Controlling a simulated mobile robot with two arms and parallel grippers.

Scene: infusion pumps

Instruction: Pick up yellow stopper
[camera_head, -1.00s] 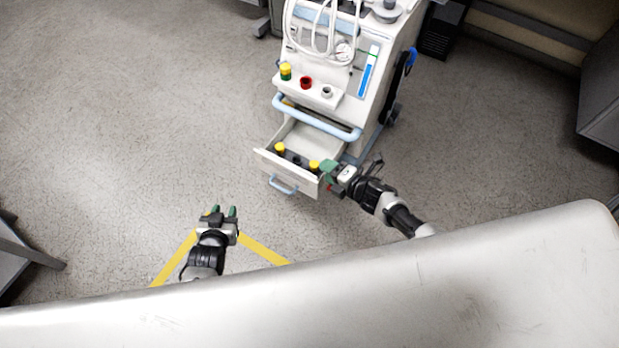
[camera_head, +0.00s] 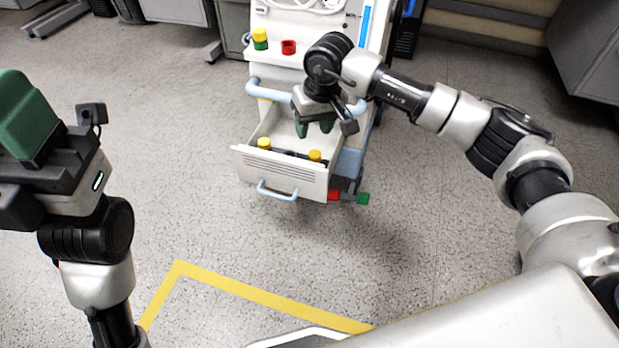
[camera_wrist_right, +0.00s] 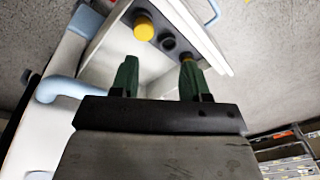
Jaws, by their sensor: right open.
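Two yellow stoppers stand at the front of the open white drawer (camera_head: 285,178): a left one (camera_head: 264,143) and a right one (camera_head: 315,156). In the right wrist view one yellow stopper (camera_wrist_right: 144,28) is clear, and another (camera_wrist_right: 187,56) is partly hidden by a green finger. My right gripper (camera_head: 314,128) is open and empty, fingers pointing down over the drawer, behind the stoppers and apart from them. Its fingers also show in the right wrist view (camera_wrist_right: 158,75). My left gripper (camera_head: 35,130) is large at the left edge; its jaw opening is unclear.
On the cart's ledge above stand a yellow-topped green piece (camera_head: 260,39) and a red cup (camera_head: 288,47). A light blue rail (camera_head: 268,93) runs above the drawer. A red and green piece (camera_head: 362,198) shows beside the drawer's lower right. The floor in front is clear.

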